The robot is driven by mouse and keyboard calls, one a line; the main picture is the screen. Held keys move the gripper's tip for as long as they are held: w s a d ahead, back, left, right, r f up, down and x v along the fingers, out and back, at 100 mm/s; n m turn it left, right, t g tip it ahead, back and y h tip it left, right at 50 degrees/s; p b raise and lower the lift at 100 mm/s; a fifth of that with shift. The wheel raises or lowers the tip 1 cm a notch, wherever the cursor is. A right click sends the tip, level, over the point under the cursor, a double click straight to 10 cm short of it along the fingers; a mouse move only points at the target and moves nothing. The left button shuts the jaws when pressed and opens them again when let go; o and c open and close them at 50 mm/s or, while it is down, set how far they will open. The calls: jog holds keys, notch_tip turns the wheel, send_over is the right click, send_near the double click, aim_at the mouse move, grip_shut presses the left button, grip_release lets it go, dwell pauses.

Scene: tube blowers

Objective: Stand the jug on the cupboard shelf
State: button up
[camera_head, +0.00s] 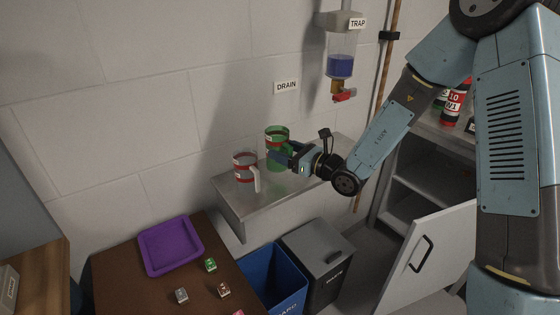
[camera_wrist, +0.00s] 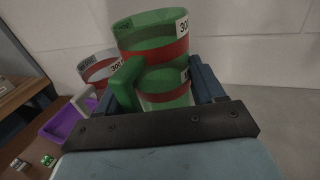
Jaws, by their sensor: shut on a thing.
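A green see-through jug (camera_head: 277,133) with a red band and a white label is at the wall ledge below the DRAIN sign. My gripper (camera_head: 284,156) is shut on it from the right. The jug looks upright; I cannot tell whether its base touches the ledge. In the wrist view the green jug (camera_wrist: 152,42) stands between my two fingers, its handle toward the left finger. A clear jug (camera_head: 244,168) with red bands and a pale handle stands on the ledge to its left. The cupboard (camera_head: 410,185) at the right has its door (camera_head: 425,262) open, showing inner shelves.
The metal ledge (camera_head: 240,205) runs under both jugs. The trap tube (camera_head: 341,66) with blue liquid hangs above right. Red bottles (camera_head: 453,103) stand on top of the cupboard. Below are a blue bin (camera_head: 270,283), a grey-lidded bin (camera_head: 318,248) and a table with a purple tray (camera_head: 170,245) and small blocks.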

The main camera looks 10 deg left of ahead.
jog(key=shift+w+a+f, duration=0.2)
jog(key=shift+w+f, duration=0.1)
jog(key=shift+f, duration=0.15)
jog(key=shift+a+f, duration=0.3)
jog(key=shift+f, duration=1.5)
jog(key=o, duration=1.2)
jog(key=shift+f, duration=0.1)
jog(key=shift+d, duration=0.1)
jog(key=v, duration=1.1)
jog(key=shift+s+d, duration=0.1)
jog(key=shift+d, duration=0.25)
